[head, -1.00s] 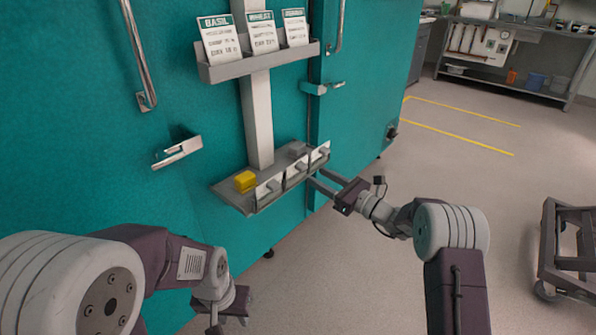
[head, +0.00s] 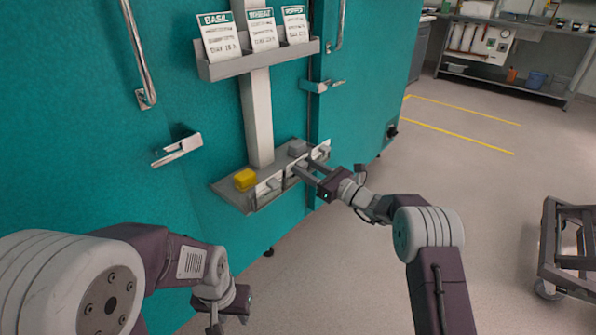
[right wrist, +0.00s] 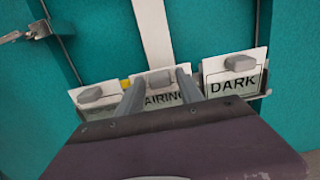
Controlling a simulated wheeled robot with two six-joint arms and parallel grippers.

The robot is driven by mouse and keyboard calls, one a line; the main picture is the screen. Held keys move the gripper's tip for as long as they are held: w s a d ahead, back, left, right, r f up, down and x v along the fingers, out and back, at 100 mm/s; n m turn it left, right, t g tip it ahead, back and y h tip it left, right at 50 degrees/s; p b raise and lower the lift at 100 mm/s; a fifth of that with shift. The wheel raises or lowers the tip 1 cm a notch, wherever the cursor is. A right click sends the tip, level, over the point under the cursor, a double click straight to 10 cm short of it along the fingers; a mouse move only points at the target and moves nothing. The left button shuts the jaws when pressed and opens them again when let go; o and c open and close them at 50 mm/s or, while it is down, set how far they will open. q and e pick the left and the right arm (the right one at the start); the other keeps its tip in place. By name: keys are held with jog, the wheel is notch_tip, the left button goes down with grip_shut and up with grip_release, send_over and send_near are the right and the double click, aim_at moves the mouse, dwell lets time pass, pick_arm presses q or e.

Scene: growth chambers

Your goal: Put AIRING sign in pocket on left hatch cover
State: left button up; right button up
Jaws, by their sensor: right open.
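The AIRING sign (right wrist: 164,98) is the middle of three white signs on the lower shelf, with a grey grip block on its face. It also shows in the head view (head: 289,181), partly covered by my right fingers. My right gripper (head: 303,172) is open. In the right wrist view its fingertips (right wrist: 161,77) lie either side of the AIRING grip block; contact is not clear. My left gripper (head: 222,312) hangs low at the bottom of the head view, its fingertips unclear. I cannot make out a pocket on a left hatch cover.
The DARK sign (right wrist: 235,85) stands close on the right, another sign (right wrist: 98,98) on the left. The lower shelf (head: 232,199) also bears a yellow block (head: 244,180) and a grey block (head: 297,148). An upper rack (head: 262,63) holds BASIL and other cards. Door handles and latches protrude.

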grip_shut()
jog(key=shift+r, duration=0.15)
jog(key=shift+r, duration=0.15)
dwell(0.4)
jog(key=shift+r+p, duration=0.75)
jog(key=shift+r, duration=0.15)
jog(key=shift+r+p, duration=0.95)
jog(key=shift+r, duration=0.55)
